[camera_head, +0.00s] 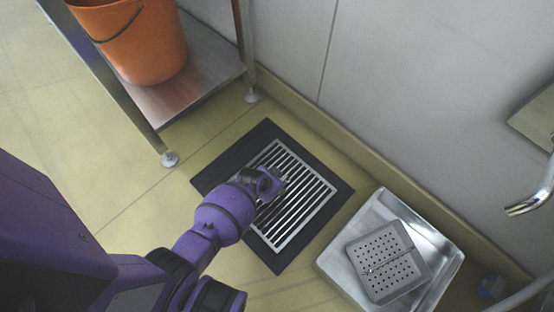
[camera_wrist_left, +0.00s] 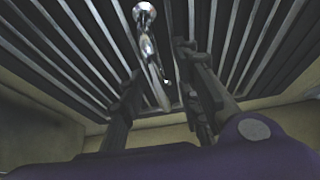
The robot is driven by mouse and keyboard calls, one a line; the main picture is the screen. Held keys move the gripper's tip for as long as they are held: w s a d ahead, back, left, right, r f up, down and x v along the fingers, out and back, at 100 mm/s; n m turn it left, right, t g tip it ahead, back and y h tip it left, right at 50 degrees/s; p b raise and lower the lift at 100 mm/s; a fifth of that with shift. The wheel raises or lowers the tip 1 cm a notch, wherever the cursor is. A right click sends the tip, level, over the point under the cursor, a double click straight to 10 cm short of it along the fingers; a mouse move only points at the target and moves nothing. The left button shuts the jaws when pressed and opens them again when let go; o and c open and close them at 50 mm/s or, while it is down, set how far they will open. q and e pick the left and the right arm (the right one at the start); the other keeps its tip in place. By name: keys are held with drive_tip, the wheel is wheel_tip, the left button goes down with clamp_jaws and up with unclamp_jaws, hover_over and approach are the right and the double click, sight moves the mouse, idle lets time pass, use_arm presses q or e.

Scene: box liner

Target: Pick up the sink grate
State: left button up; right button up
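A slatted metal grate (camera_head: 304,208) lies in a dark square frame (camera_head: 226,170) on the floor. My left gripper (camera_head: 281,184) is over the upper middle of the grate, and my purple wrist hides part of the slats. In the left wrist view my left gripper (camera_wrist_left: 163,90) has its two dark fingers apart, with the grate's slats (camera_wrist_left: 75,55) behind them. A shiny curved metal piece (camera_wrist_left: 150,45), like a handle or hook, shows between the fingers; I cannot tell whether they touch it. My right gripper is not in view.
A metal tray (camera_head: 338,262) with a perforated metal plate (camera_head: 388,262) in it stands right of the grate. An orange bucket (camera_head: 140,45) sits on a low metal shelf (camera_head: 200,75) at upper left. A wall (camera_head: 400,90) runs behind, and a tap (camera_head: 525,203) is at right.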

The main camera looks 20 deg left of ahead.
use_arm(q)
clamp_jaws()
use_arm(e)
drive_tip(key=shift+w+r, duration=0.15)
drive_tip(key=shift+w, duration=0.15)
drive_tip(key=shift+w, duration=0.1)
use_arm(q)
drive_tip(key=shift+w+r, duration=0.1)
